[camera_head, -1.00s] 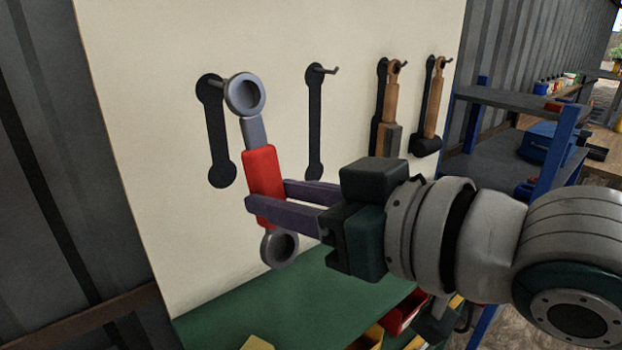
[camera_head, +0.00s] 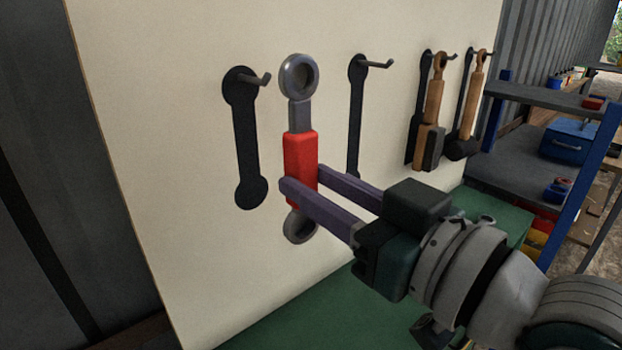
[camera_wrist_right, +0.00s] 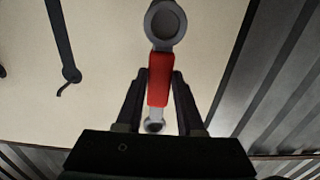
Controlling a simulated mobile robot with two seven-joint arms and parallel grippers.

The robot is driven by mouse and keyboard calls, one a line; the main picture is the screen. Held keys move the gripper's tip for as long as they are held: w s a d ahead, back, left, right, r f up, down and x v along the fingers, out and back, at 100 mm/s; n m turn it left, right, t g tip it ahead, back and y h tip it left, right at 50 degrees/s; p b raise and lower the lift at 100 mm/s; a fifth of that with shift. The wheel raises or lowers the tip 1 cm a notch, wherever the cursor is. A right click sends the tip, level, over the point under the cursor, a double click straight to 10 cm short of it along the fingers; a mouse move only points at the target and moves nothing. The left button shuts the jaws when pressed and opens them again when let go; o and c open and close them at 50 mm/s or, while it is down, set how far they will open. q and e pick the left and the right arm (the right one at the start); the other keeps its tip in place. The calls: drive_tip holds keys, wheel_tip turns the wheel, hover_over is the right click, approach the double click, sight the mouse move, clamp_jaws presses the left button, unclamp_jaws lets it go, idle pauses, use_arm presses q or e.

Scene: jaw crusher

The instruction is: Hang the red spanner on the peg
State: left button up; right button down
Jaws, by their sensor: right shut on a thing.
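The red spanner (camera_head: 300,157) has a red grip and grey ring ends. It stands nearly upright in front of the board, with its larger ring at the top. My right gripper (camera_head: 302,180) is shut on its red grip, and the hold also shows in the right wrist view (camera_wrist_right: 158,85). The spanner is right of a bare peg (camera_head: 262,79) with a black spanner-shaped outline (camera_head: 247,150). Another bare peg (camera_head: 380,64) with a similar outline is right of the spanner. The upper ring appears apart from both pegs. My left gripper is not in view.
Two wooden-handled hammers (camera_head: 432,110) (camera_head: 474,95) hang on pegs farther right on the cream board (camera_head: 180,120). A green surface (camera_head: 300,325) lies below. A blue-framed shelf (camera_head: 590,175) holding a blue box (camera_head: 570,140) stands at the right.

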drive_tip(key=shift+f+b+x, duration=0.15)
drive_tip(key=shift+b+x, duration=0.35)
drive_tip(key=shift+x, duration=0.35)
drive_tip(key=shift+f+b+x, duration=0.1)
drive_tip(key=shift+b+x, duration=0.4)
drive_tip(key=shift+x, duration=0.4)
drive_tip(key=shift+w+a+f+b, duration=0.3)
drive_tip(key=shift+w+a+b, duration=0.35)
drive_tip(key=shift+w+b, duration=0.3)
drive_tip(key=shift+w+a+f+b, duration=0.25)
drive_tip(key=shift+w+a+b, duration=0.4)
drive_tip(key=shift+w+b, duration=0.25)
drive_tip(key=shift+c, duration=2.2)
unclamp_jaws()
drive_tip(key=shift+f, duration=0.1)
drive_tip(key=shift+s, duration=0.1)
